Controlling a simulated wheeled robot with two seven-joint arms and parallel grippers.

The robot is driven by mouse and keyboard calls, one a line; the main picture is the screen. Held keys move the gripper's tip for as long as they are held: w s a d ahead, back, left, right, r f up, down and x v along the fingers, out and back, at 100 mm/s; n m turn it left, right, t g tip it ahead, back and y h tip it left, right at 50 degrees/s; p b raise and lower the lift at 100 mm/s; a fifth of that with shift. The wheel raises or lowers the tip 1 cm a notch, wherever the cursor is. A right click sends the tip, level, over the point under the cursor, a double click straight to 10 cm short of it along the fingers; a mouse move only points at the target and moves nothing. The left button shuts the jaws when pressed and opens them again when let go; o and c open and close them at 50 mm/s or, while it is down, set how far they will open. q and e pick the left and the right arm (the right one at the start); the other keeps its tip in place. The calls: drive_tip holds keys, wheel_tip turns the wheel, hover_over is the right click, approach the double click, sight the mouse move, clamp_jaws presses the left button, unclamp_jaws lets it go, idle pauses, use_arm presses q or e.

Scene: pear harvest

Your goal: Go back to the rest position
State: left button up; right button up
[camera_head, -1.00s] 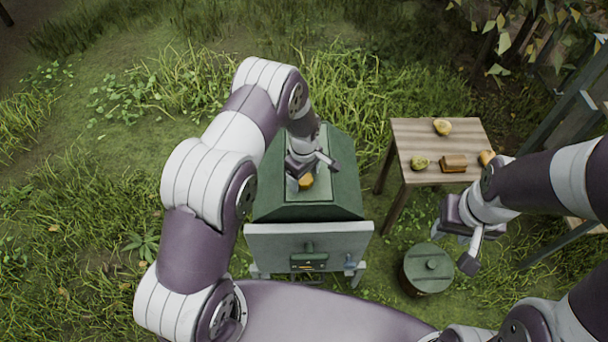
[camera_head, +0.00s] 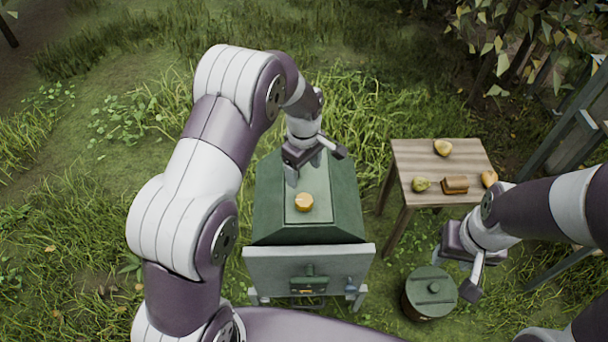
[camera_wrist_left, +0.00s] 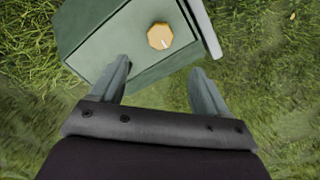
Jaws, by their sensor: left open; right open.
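My left gripper (camera_head: 304,172) is open and empty above the far part of the green box (camera_head: 268,215). Its two fingers show spread apart in the left wrist view (camera_wrist_left: 162,85). A round orange-yellow piece (camera_head: 304,202) lies on the box's flat top, nearer to me than the gripper and apart from it. It also shows beyond the fingers in the left wrist view (camera_wrist_left: 160,36). My right gripper (camera_head: 452,262) is open, between the wooden table and the round green-lidded container; its fingertips are partly hidden.
The wooden table (camera_head: 420,155) at the right bears a yellow pear (camera_head: 443,148), a greenish pear (camera_head: 421,184), a brown block (camera_head: 455,185) and an orange fruit (camera_head: 489,179). The lidded container (camera_head: 430,292) stands in front. Branches hang at upper right; grass at left is open.

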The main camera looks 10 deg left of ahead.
idle(0.4)
use_arm(q)
drive_tip(key=s+a+r+m, duration=0.1)
drive_tip(key=s+r+m, duration=0.2)
drive_tip(key=s, duration=0.3)
drive_tip(key=s+a+r+m+t, duration=0.1)
drive_tip(key=s+r+m, duration=0.1)
drive_tip(key=s+m, duration=0.3)
drive_tip(key=s+a+r+m, duration=0.2)
drive_tip(key=s+r+m, duration=0.1)
drive_tip(key=s, duration=0.5)
drive_tip(key=shift+r+m, duration=0.3)
drive_tip(key=shift+m, duration=0.5)
drive_tip(key=shift+a, duration=0.1)
drive_tip(key=shift+s, duration=0.15)
